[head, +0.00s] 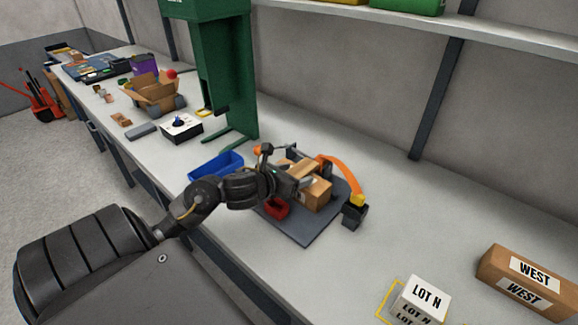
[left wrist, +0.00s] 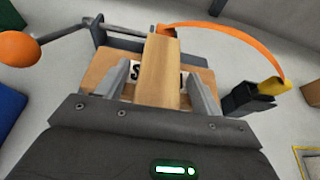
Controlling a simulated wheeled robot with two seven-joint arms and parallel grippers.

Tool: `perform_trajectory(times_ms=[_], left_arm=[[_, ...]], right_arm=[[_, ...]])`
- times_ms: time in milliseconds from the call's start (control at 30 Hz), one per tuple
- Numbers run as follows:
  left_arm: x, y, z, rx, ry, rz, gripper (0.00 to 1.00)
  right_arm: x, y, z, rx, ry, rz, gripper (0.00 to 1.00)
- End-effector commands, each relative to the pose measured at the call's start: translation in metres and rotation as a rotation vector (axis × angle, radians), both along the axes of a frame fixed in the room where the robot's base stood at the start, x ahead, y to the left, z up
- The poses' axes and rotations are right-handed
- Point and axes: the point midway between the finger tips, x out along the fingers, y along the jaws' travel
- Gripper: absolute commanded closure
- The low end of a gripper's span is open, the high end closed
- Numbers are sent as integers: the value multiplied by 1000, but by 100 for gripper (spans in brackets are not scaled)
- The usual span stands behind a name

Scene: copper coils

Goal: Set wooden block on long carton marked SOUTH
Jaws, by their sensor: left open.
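The wooden block (left wrist: 158,65) lies across the top of a brown carton (head: 317,194) and appears to rest on it. In the left wrist view, the carton (left wrist: 105,70) has a white label. Only its first letter, S, reads clearly; the block covers most of the rest. In the head view, the block (head: 303,168) shows partly past my gripper. My left gripper (left wrist: 160,85) is open, with one finger on each side of the block and a small gap at each. It also shows in the head view (head: 292,181). My right gripper is out of view.
The carton stands on a dark board (head: 305,232) with an orange curved arm (head: 345,173) and a red bin (head: 276,207). A blue bin (head: 216,165) and green stand (head: 215,80) are nearby. A LOT N box (head: 424,298) and WEST carton (head: 525,276) stand right.

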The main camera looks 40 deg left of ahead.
Motion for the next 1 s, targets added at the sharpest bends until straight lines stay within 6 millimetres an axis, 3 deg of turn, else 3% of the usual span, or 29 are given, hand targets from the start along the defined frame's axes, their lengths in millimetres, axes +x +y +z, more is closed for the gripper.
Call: perform_trajectory(times_ms=[167, 433, 500, 700, 1000], left_arm=[[-13, 1, 8, 5, 1, -1, 33], [-59, -2, 27, 5, 2, -3, 33], [-65, -3, 35, -10, 6, -1, 33], [-85, -2, 44, -8, 5, 5, 33], [-108, -3, 50, -3, 2, 0, 33]], right_arm=[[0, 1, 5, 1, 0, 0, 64], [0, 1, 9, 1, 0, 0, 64], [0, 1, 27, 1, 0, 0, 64], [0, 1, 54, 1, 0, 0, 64], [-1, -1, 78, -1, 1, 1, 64]])
